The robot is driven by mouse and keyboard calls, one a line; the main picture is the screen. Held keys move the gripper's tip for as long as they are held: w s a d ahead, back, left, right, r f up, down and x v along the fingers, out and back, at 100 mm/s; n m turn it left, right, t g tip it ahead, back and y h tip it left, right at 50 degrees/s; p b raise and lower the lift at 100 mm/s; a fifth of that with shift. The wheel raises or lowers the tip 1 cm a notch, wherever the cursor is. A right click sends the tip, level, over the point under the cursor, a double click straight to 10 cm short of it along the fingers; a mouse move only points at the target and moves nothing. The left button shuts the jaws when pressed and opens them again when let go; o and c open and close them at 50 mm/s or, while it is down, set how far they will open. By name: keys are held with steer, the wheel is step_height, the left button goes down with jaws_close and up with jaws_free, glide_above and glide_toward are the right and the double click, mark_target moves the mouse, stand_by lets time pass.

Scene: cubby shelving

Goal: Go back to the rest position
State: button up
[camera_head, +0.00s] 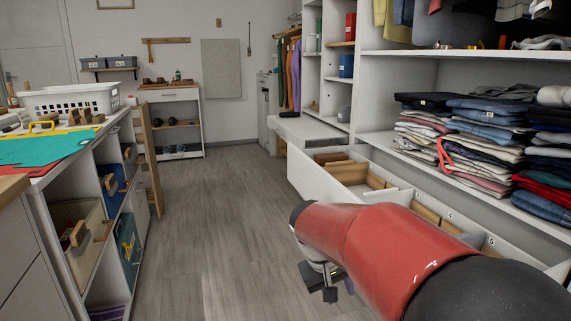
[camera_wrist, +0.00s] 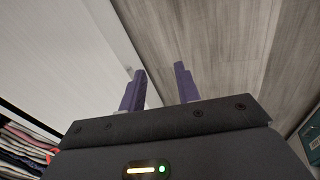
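My gripper (camera_wrist: 160,82) shows in the wrist view with its two purple fingers apart and nothing between them. Wooden floor and a white panel lie beyond the fingertips. In the head view my red and black arm reaches in from the lower right, and my gripper (camera_head: 330,284) hangs below its far end, partly hidden by the arm. It is above the floor, beside the open drawer's white front.
An open, divided white drawer (camera_head: 312,178) juts out on the right, below shelves of folded clothes (camera_head: 485,135). A cabinet with cubbies (camera_head: 108,215) stands on the left, with a white basket (camera_head: 72,99) on top. The floor (camera_head: 215,200) between them is clear.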

steer(key=s+d+r+m+t+y, duration=0.1)
steer(key=s+d+y, duration=0.1)
steer(key=s, duration=0.8)
steer(key=s+d+r+m+t+y, duration=0.1)
steer(key=s+d+r+t, duration=0.1)
steer(key=s, duration=0.8)
steer(key=shift+s+r+t+y, duration=0.2)
steer(key=shift+s+t+y, duration=0.1)
steer(key=shift+s+y, duration=0.1)
